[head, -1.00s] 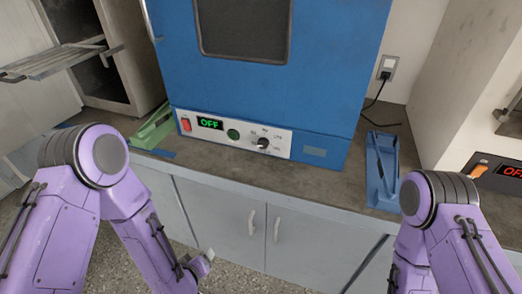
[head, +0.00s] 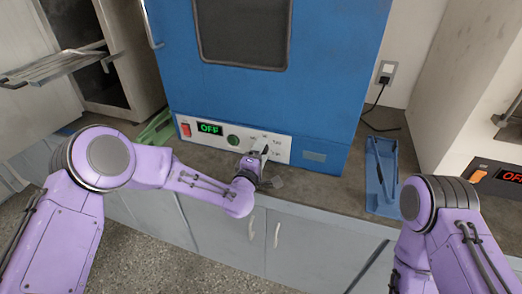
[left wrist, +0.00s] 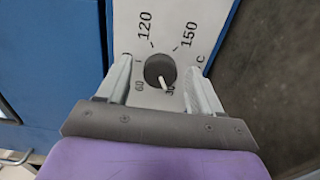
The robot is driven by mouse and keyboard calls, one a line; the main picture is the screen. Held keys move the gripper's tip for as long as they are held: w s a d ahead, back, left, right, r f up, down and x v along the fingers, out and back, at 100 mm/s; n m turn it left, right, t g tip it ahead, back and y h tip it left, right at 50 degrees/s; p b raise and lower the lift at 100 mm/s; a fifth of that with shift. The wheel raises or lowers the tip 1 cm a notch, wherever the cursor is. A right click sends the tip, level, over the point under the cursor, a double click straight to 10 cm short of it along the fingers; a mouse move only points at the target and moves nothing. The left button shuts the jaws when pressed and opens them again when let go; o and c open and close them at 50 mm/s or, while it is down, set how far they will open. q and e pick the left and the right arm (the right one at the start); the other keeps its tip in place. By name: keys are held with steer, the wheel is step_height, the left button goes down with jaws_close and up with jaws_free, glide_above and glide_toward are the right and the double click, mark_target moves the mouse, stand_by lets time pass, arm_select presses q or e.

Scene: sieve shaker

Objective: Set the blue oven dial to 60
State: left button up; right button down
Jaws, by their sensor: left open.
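The blue oven (head: 270,95) stands on the counter, and its white control panel (head: 285,155) runs along its bottom edge. The dark round dial (left wrist: 158,70) shows in the left wrist view with a white pointer mark directed toward the 30 label. The labels 60, 120 and 150 also show around it. My left gripper (head: 262,168) is at the dial in the head view. In the left wrist view my left gripper (left wrist: 157,70) is open, its fingers on either side of the dial, with gaps visible. Only my right arm shows, not its gripper.
The oven display (head: 210,128) reads OFF in green, with a red switch (head: 186,129) and a green button (head: 233,141) beside it. Another device (head: 497,175) is at the right.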

arm_select(q)
steer(key=shift+w+d, duration=0.1)
steer(key=shift+w, duration=0.15)
steer(key=c, duration=1.1)
steer(key=shift+m, duration=0.4)
steer(key=shift+f+m+b, duration=0.1)
steer(key=shift+m+b, duration=0.5)
steer(key=shift+m, duration=0.5)
steer(key=m, duration=0.2)
steer(key=shift+m+b, duration=0.3)
steer(key=shift+b, duration=0.1)
steer(key=m+b, duration=0.1)
steer(key=m, duration=0.5)
